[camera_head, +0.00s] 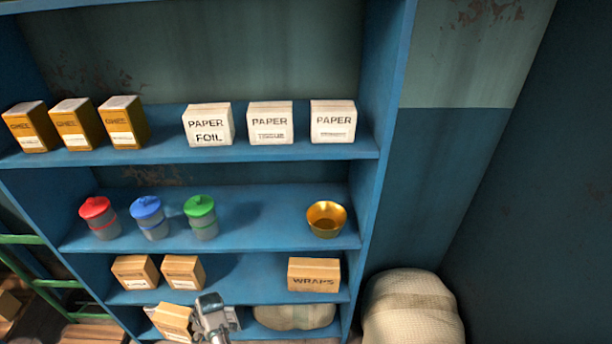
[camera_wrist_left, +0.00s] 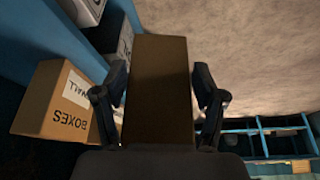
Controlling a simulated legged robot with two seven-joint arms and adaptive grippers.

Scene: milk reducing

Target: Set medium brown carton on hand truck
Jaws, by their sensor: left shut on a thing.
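My left gripper (camera_head: 212,310) is at the bottom of the head view, in front of the lowest shelf. In the left wrist view the left gripper (camera_wrist_left: 158,100) is shut on a plain brown carton (camera_wrist_left: 160,85), with one finger on each side. In the head view a tilted brown carton (camera_head: 172,318) shows just left of the gripper and appears to be the held one. A green ladder-like frame (camera_head: 40,272), possibly the hand truck, stands at the left edge; its base is not clear. My right gripper is not in view.
The blue shelf unit (camera_head: 365,180) holds paper boxes, lidded jars, a gold bowl (camera_head: 326,219) and a WRAPS box (camera_head: 314,274). Two small cartons stand above the gripper. A BOXES carton (camera_wrist_left: 58,100) is close left in the wrist view. A sack (camera_head: 410,308) stands right.

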